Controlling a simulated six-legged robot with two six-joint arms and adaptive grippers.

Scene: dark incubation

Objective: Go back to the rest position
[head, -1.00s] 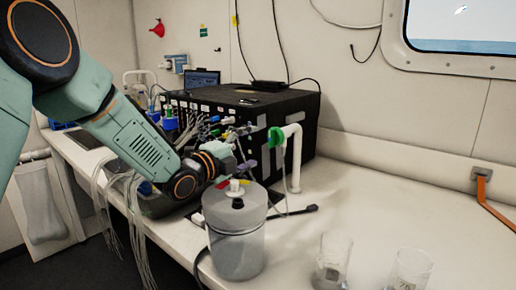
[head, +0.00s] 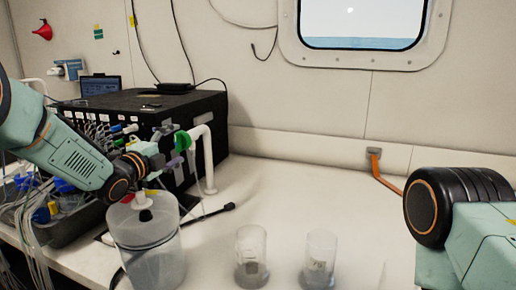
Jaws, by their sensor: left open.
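My left arm comes in from the left, and my left gripper (head: 173,146) is open above and behind the grey lidded container (head: 152,258), near the front of the black box. It looks empty, though its fingers are small and partly lost against the tubes and fittings. A part of my right arm shows at the right edge, over the bench; its gripper is out of view.
The black box (head: 170,103) with hoses and a white pipe (head: 207,160) stands behind. Two clear beakers, one (head: 250,262) and another (head: 319,265), stand at the front. The white bench (head: 300,185) is clear behind them.

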